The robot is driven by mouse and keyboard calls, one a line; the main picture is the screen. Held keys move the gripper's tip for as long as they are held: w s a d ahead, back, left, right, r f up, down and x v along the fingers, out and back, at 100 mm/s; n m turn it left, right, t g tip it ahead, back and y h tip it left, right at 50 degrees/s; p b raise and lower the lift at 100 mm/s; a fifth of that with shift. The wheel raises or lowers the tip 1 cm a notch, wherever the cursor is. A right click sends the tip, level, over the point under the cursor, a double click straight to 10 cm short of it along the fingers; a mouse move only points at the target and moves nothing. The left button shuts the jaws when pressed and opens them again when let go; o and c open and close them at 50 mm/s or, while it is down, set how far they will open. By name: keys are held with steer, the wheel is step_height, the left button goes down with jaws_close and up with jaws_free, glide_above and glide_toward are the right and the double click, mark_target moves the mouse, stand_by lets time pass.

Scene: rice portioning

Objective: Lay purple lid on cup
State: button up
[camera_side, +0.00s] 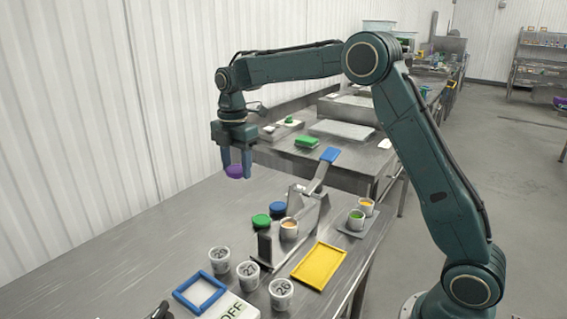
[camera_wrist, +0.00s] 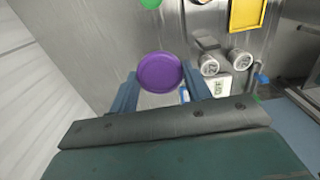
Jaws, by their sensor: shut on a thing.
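The purple lid (camera_side: 235,171) is held between the fingers of my gripper (camera_side: 236,165), raised above the left part of the steel table. In the wrist view the lid (camera_wrist: 160,72) shows as a flat purple disc between the two blue-grey fingertips (camera_wrist: 160,84). A cup with orange-yellow contents (camera_side: 289,228) stands by the metal stand, to the right of and below my gripper. Several white numbered cups (camera_side: 248,275) stand at the front. Which cup the task means cannot be told.
The table's left part is clear.

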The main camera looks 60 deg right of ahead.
stand_by(0.5)
steer(key=shift+s+d+f, duration=0.25)
steer(key=shift+d+f, duration=0.05)
steer(key=shift+f, duration=0.05)
steer(key=s+d+f, duration=0.6)
steer(key=s+f, duration=0.2)
steer(key=s, duration=0.2)
steer(key=shift+d, duration=0.2)
steer(key=shift+s+f, duration=0.1)
steer(key=shift+f, duration=0.15)
steer(key=shift+f, duration=1.95)
steer(key=shift+f, duration=0.75)
stand_by(1.4)
